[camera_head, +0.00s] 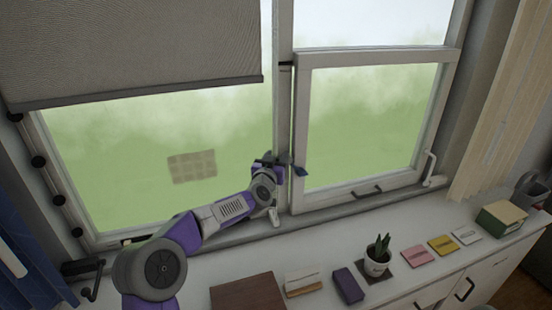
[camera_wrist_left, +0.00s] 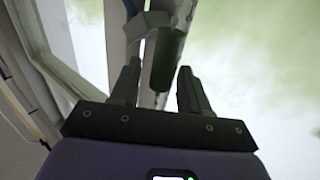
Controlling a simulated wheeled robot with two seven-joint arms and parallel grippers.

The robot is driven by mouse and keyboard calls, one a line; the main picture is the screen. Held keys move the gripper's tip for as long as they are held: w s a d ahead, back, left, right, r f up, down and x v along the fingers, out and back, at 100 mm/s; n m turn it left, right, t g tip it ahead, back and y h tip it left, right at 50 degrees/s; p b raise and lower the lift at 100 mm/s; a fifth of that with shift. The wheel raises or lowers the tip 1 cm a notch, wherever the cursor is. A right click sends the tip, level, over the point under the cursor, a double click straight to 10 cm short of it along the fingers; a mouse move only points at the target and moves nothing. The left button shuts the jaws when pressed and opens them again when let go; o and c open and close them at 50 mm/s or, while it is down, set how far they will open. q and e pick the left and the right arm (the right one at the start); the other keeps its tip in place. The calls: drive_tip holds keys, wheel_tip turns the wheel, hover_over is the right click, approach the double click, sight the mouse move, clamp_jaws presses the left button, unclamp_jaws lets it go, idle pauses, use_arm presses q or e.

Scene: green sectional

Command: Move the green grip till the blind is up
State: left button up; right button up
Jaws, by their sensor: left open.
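The grey blind (camera_head: 130,50) covers the upper part of the left window pane in the head view, its bottom bar hanging partway down. My left gripper (camera_head: 282,160) is at the central window post, with its arm coming in from the lower left. In the left wrist view, my left gripper (camera_wrist_left: 159,72) is open, one dark finger on each side. A dark green grip (camera_wrist_left: 168,58) hangs upright beyond and partly between the fingertips, below a grey piece (camera_wrist_left: 150,22). Whether a finger touches it I cannot tell. In the head view the grip is not clearly made out. My right gripper is not in view.
The white sill cabinet (camera_head: 420,240) below holds a potted plant (camera_head: 377,256), a purple box (camera_head: 348,285), a brown box (camera_head: 248,294) and coloured cards. The right window sash (camera_head: 302,130) stands beside the gripper. Several dark knobs line the left frame.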

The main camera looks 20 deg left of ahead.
use_arm(q)
clamp_jaws()
drive_tip(key=shift+r, duration=0.1)
idle(0.3)
wheel_tip(320, 180, up, 21)
drive_tip(key=p, duration=1.6)
drive_tip(key=shift+r, duration=0.15)
drive_tip(key=shift+r, duration=0.1)
drive_tip(key=shift+c, duration=1.2)
unclamp_jaws()
drive_tip(key=shift+o, duration=1.1)
drive_tip(key=shift+f, duration=0.2)
